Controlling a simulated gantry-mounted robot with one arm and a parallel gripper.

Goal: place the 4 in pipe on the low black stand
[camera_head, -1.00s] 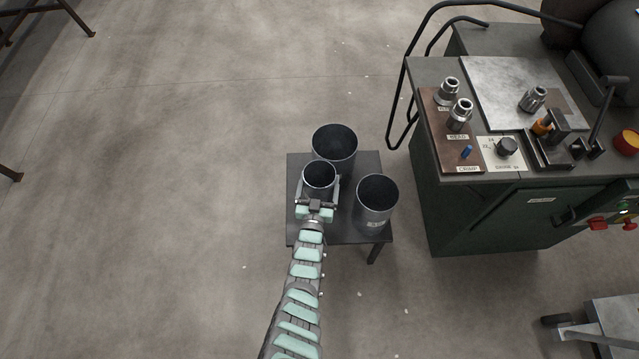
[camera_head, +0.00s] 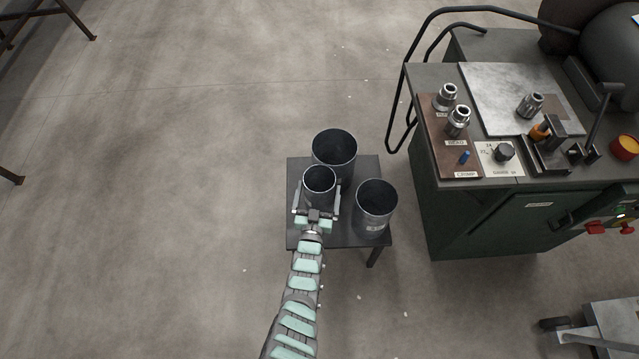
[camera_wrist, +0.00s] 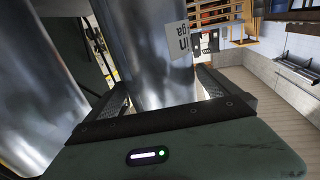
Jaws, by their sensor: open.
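The low black stand (camera_head: 300,170) bears three upright grey metal pipes. The narrowest pipe (camera_head: 319,181) stands at its left middle, in front of a wider pipe (camera_head: 334,147) and left of another (camera_head: 376,204). My gripper (camera_head: 316,203) is open at the near side of the narrow pipe, one finger on each side of it. In the wrist view the narrow pipe (camera_wrist: 145,55) shows between the fingers, with a white label partly readable as "in" and "ga". The pipe's base is hidden there.
A green machine cabinet (camera_head: 480,215) with fittings and a gauge on top stands right of the stand, with a bent black rail (camera_head: 401,110) at its left. A grey cart (camera_head: 612,322) is at lower right.

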